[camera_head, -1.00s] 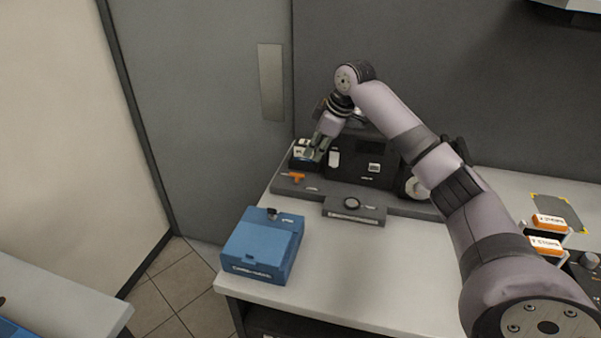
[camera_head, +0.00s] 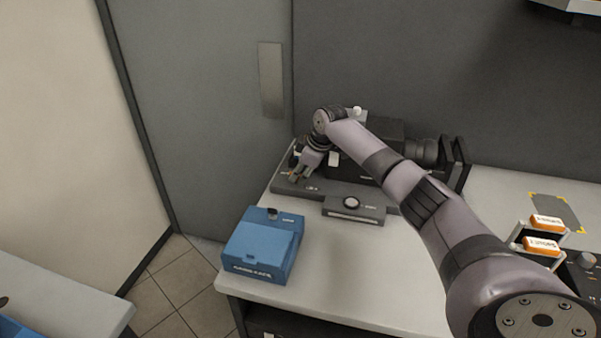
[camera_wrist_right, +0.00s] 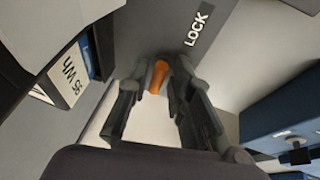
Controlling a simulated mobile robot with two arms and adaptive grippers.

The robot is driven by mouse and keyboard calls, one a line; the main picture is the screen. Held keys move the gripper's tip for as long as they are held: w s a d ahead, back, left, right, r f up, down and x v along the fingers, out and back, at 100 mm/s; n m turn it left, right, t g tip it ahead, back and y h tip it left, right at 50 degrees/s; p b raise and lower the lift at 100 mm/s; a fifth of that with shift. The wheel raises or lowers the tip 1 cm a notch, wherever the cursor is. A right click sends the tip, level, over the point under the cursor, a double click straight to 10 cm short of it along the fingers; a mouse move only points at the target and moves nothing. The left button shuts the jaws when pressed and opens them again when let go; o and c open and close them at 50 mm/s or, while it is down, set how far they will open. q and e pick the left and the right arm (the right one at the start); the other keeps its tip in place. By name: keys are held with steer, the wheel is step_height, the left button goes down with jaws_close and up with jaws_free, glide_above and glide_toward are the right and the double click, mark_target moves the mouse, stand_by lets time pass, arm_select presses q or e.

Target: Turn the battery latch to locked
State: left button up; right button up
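The orange battery latch (camera_wrist_right: 157,77) lies between the fingertips of my right gripper (camera_wrist_right: 161,70) in the right wrist view. The fingers are part open around it; firm contact on both sides does not show. A white LOCK label (camera_wrist_right: 197,26) is on the grey plate beside the latch, up and to the right. The battery (camera_wrist_right: 66,82), with a white Wh label, sits to the left. In the head view my right gripper (camera_head: 296,173) is low over the left end of the grey base plate (camera_head: 312,190) and hides most of the latch. My left gripper is out of view.
A blue case (camera_head: 262,245) stands on the white table (camera_head: 345,265) left of front. A black camera rig (camera_head: 390,140) stands behind the plate, close to my right arm. Orange-and-white boxes (camera_head: 545,222) are at the right. The table's front middle is clear.

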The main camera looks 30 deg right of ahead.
jaws_close()
